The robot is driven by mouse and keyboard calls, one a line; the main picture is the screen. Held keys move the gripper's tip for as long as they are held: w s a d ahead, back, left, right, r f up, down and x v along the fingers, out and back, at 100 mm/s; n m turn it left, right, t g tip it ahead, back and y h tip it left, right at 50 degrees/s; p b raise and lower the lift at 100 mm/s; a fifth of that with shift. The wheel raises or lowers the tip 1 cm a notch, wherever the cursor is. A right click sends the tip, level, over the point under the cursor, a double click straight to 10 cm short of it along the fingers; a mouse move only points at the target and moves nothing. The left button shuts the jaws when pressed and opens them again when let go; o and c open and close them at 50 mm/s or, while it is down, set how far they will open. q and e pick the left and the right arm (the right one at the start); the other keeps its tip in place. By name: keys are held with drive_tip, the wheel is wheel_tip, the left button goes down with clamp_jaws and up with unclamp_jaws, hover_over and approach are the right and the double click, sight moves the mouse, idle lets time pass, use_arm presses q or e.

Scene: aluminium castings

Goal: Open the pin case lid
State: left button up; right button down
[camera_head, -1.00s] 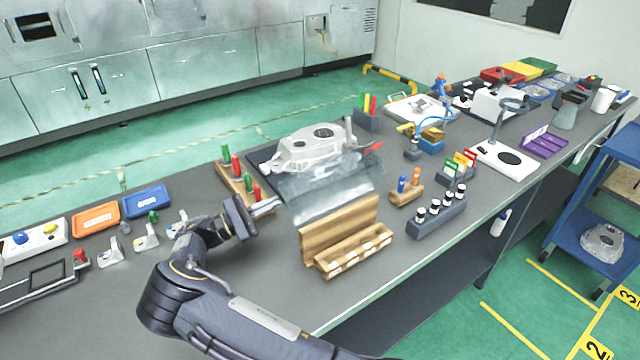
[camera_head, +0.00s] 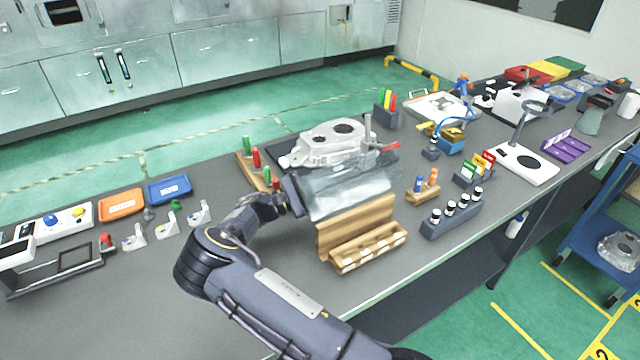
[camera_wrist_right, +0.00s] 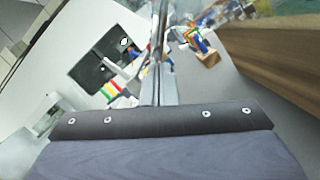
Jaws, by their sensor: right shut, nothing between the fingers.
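The wooden pin case (camera_head: 372,262) sits near the front edge of the bench, its row of pale-topped slots showing. Its lid (camera_head: 352,226) stands raised along the case's far side, so the case is open. My right gripper (camera_head: 297,194) is left of and behind the lid, beside a clear plastic sheet; its fingertips are hidden in the head view. In the right wrist view its fingers (camera_wrist_right: 163,72) are together and empty. A brown wooden surface (camera_wrist_right: 280,62), likely the lid, is close on their right, apart from them. My left gripper is out of view.
The clear sheet (camera_head: 345,190) lies behind the lid, before the aluminium casting (camera_head: 325,147). A peg block (camera_head: 422,192) and a dark vial rack (camera_head: 450,220) stand right of the case. Bare bench lies in front and to the left.

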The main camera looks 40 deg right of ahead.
drive_tip(key=m+b, duration=0.1)
drive_tip(key=r+m+b, duration=0.2)
drive_tip(key=shift+s+r+g+y, duration=0.15)
drive_tip(key=shift+s+g+y, duration=0.15)
drive_tip(key=shift+g+y, duration=0.1)
drive_tip(key=shift+a+r+m, duration=0.1)
drive_tip(key=shift+r+m, duration=0.1)
drive_tip(key=shift+m, duration=0.2)
